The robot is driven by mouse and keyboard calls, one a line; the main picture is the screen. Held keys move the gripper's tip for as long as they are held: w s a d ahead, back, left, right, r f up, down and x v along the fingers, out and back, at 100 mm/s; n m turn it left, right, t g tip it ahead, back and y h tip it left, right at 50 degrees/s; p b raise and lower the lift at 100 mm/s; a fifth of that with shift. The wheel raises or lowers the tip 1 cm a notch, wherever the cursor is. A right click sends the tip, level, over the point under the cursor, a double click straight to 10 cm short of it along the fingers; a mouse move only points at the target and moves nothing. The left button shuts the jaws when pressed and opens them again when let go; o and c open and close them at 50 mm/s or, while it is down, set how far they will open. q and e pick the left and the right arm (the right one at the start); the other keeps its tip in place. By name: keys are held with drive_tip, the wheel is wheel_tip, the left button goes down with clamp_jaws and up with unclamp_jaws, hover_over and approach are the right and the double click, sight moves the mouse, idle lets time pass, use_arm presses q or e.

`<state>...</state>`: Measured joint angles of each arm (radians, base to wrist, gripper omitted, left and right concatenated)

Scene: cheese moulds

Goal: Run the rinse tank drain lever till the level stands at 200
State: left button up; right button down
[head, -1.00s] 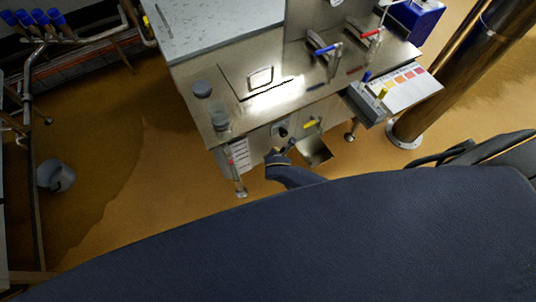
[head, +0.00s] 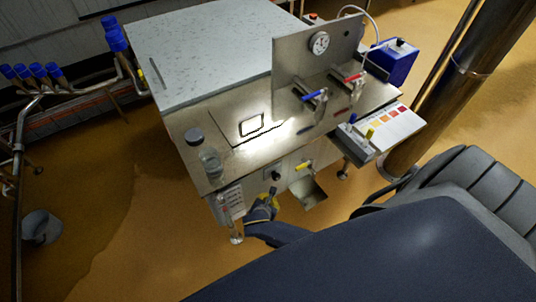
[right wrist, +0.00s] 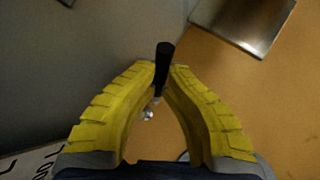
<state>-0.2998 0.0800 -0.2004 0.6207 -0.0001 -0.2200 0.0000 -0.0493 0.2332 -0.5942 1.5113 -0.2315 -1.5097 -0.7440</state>
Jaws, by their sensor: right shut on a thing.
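The drain lever has a black handle (right wrist: 163,62), upright in the right wrist view between the tips of my right gripper (right wrist: 167,75). The yellow fingers are shut on it. In the head view my right gripper (head: 264,203) is low at the front of the steel rinse tank (head: 185,125), below a dark round knob (head: 277,175). A clear level tube (head: 235,228) stands at the tank's front left corner beside a white scale label (head: 232,198); its reading is too small to make out. My left gripper is not in view.
A yellow-handled valve (head: 304,165) sits just right of the knob, above a steel chute (head: 309,192). Blue and red levers and a dial gauge (head: 320,42) are above. A grey bucket (head: 41,228) is on the wet floor at left.

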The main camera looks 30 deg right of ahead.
drive_tip(key=c, duration=1.7)
unclamp_jaws()
drive_tip(key=shift+w+a, duration=0.25)
drive_tip(key=shift+c, duration=0.2)
drive_tip(key=o, duration=0.4)
drive_tip(key=shift+s+d, duration=0.15)
drive_tip(key=v, duration=1.2)
drive_tip(key=shift+r, duration=0.1)
